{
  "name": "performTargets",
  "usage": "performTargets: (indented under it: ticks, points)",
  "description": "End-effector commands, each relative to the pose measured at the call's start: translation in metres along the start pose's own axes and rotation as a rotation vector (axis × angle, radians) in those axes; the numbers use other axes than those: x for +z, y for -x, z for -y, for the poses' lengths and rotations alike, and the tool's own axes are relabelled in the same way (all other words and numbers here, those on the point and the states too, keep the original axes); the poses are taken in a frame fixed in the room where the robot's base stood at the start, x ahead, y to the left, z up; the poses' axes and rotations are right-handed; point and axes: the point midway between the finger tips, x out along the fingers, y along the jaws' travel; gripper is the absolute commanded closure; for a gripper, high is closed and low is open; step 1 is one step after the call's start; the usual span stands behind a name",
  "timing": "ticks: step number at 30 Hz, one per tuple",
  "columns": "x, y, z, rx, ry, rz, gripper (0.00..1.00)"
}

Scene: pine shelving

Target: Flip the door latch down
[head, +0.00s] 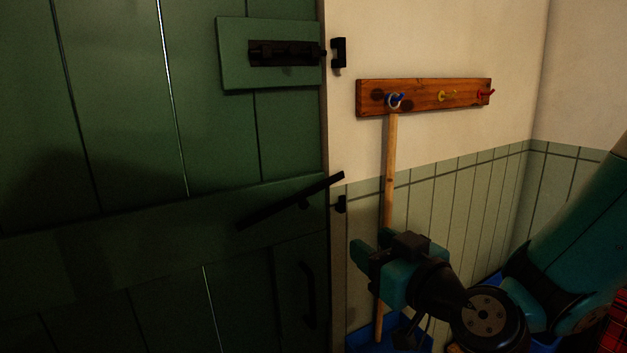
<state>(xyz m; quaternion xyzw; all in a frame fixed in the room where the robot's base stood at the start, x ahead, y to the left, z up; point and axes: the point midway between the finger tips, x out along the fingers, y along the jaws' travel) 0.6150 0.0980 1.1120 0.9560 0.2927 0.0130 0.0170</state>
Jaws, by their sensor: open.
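The green plank door (120,260) fills the left of the head view. A black latch bar (285,203) is mounted on its middle cross-board and tilts up to the right, its right end raised above the door edge. A black catch (341,204) sits on the frame just below that raised end, apart from the bar. My gripper (362,262) is open and empty, to the right of the door edge and lower than the latch bar. It touches neither the bar nor the catch as far as I can see.
A black bolt (285,53) on a green plate is higher on the door, with its keeper (339,53) on the frame. A door handle (308,294) is below the latch. A wooden peg rail (425,96) holds a long wooden pole (390,160) behind my gripper. Blue containers (365,336) stand below.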

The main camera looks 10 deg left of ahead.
Motion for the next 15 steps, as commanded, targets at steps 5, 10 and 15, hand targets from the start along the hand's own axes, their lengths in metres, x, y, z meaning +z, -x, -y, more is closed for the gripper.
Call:
performTargets:
  ticks: [5,10,15]
  points:
    - [-0.004,-0.023,0.007,-0.009,0.002,0.0,0.54]
    - [-0.005,-0.053,-0.001,-0.005,-0.006,0.004,0.54]
    - [-0.005,-0.078,-0.006,-0.003,-0.011,0.005,0.54]
